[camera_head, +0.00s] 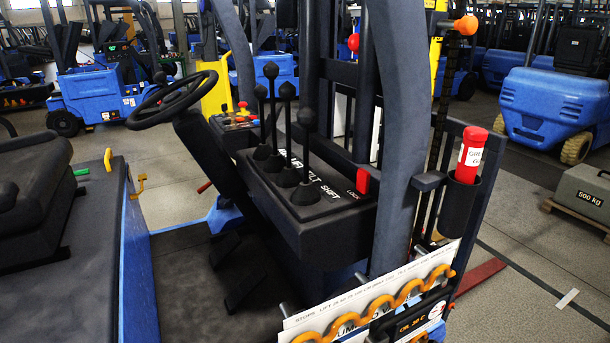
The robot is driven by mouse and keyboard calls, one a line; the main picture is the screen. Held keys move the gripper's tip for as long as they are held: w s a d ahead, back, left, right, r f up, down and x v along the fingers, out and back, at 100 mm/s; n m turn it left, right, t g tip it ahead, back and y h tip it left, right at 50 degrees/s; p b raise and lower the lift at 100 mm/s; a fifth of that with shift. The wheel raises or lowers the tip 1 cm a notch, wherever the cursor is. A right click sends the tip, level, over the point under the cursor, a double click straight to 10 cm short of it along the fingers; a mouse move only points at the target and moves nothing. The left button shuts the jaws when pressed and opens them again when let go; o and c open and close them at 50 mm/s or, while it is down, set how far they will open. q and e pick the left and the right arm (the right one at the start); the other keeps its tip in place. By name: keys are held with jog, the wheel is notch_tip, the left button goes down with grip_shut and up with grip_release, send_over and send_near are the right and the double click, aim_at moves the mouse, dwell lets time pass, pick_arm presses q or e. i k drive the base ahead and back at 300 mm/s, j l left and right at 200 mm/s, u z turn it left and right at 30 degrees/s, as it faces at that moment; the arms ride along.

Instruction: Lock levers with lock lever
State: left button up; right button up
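A black lever console (325,215) on a forklift fills the middle of the head view. Several upright black levers (288,120) with round knobs and rubber boots stand on it. White lettering in front of them includes "TILT", "SHIFT" and "LOCK". A small red lever (363,180) sticks up beside the word "LOCK" at the console's right end, close to the mast post. Its lower part is hard to make out. Neither of my grippers is in view.
A steering wheel (172,100) and black seat (35,190) are left of the console. Thick dark mast posts (405,130) rise behind and right of it. A red-capped cylinder (470,152) sits in a holder at right.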

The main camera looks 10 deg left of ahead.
aim_at(363, 177)
jog(key=l+u, duration=0.3)
jog(key=l, duration=0.15)
jog(key=k+l+u, duration=0.1)
jog(key=l+u, duration=0.2)
jog(key=k+l+u, duration=0.25)
jog(key=l, duration=0.25)
jog(key=i, duration=0.1)
